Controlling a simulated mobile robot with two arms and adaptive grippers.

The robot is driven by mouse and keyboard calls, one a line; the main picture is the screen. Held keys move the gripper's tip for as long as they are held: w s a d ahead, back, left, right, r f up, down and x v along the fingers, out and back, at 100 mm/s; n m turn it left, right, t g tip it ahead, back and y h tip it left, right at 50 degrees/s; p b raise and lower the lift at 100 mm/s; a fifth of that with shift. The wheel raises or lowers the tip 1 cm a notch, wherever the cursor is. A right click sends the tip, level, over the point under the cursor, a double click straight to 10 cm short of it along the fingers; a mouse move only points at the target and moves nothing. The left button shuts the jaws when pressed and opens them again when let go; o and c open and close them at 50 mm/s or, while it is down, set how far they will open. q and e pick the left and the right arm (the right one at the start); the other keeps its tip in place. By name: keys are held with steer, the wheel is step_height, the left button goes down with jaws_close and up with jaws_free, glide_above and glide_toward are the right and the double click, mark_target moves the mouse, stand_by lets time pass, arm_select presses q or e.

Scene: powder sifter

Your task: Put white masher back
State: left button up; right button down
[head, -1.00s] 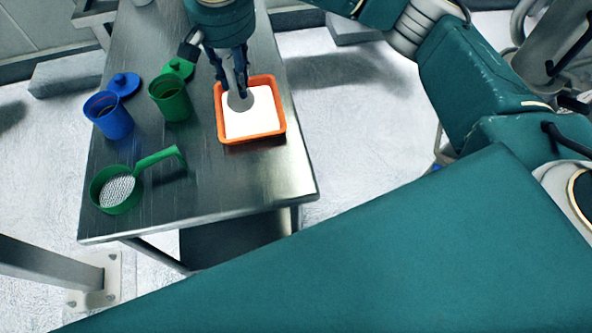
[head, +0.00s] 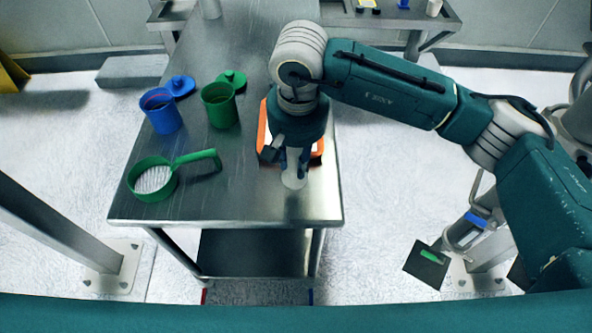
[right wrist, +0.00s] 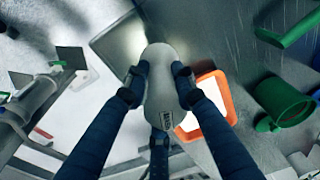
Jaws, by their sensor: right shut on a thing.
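My right gripper (head: 293,163) points down over the near right part of the steel table (head: 235,205). It is shut on the white masher (head: 294,181), whose pale rounded end shows below the fingers. My left gripper is not in view.
A green sifter (head: 141,192) with a handle lies at the table's near left. A blue cup (head: 162,113) and a green cup (head: 219,107) stand behind it, with a blue lid (head: 180,86) and a green lid (head: 232,79) beside them. The table's near edge is clear.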

mark_target(295, 177)
steer(key=shift+f, duration=0.85)
step_height(295, 177, down, 4)
steer(key=shift+f+p, duration=0.1)
steer(key=shift+p, duration=0.7)
steer(key=shift+w+f, duration=0.1)
steer(key=shift+f, duration=0.1)
steer(key=shift+f+b, duration=0.1)
steer(key=shift+b, duration=0.2)
steer(key=c, duration=1.4)
jaws_free()
